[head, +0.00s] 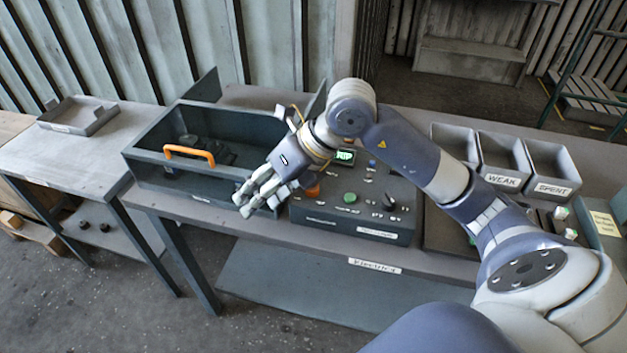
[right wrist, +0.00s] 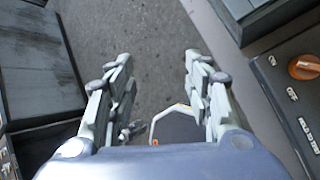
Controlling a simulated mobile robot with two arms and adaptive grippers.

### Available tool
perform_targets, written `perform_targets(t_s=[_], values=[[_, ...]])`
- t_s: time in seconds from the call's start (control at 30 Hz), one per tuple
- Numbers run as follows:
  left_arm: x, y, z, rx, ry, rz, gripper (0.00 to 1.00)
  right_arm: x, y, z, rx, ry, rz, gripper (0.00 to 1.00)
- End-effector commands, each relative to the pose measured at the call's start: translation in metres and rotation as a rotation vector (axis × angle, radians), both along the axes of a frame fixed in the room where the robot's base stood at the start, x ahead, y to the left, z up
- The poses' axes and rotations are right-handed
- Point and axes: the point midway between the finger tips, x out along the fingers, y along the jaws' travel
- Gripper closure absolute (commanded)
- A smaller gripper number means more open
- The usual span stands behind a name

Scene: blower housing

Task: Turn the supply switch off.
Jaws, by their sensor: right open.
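A dark control box (head: 340,222) stands on the bench. It carries a lit green display (head: 345,156), a green button (head: 350,198), a black knob (head: 390,206) and an orange knob (head: 312,193). The orange knob (right wrist: 305,67) also shows at the right edge of the right wrist view, with small labels beside it, one apparently reading OFF. I cannot read in the head view which control is the supply switch. My right gripper (head: 258,203) is open and empty, above the bench's front edge, left of the orange knob and apart from it. My left gripper is out of view.
Left of the box stands a dark open case (head: 140,172) with an orange handle (head: 190,154) and dark parts inside. Grey bins (head: 500,181) marked WEAK and SPENT stand at the right. A side table (head: 75,165) holds a shallow tray (head: 80,113).

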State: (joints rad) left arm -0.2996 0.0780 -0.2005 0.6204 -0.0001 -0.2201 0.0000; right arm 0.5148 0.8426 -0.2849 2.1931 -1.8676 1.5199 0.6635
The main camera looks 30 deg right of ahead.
Motion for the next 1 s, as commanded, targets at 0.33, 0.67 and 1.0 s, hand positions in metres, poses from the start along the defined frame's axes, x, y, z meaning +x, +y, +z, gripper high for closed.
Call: perform_targets(t_s=[0.33, 0.67, 1.0], values=[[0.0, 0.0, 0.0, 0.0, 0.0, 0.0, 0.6, 0.007, -0.134, 0.011, -0.437, 0.069, -0.306, 0.53], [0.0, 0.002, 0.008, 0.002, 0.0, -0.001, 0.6, 0.019, -0.142, -0.02, -0.457, 0.082, -0.325, 0.53], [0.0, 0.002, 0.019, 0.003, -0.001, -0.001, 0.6, 0.041, -0.143, -0.074, -0.454, 0.079, -0.324, 0.53]])
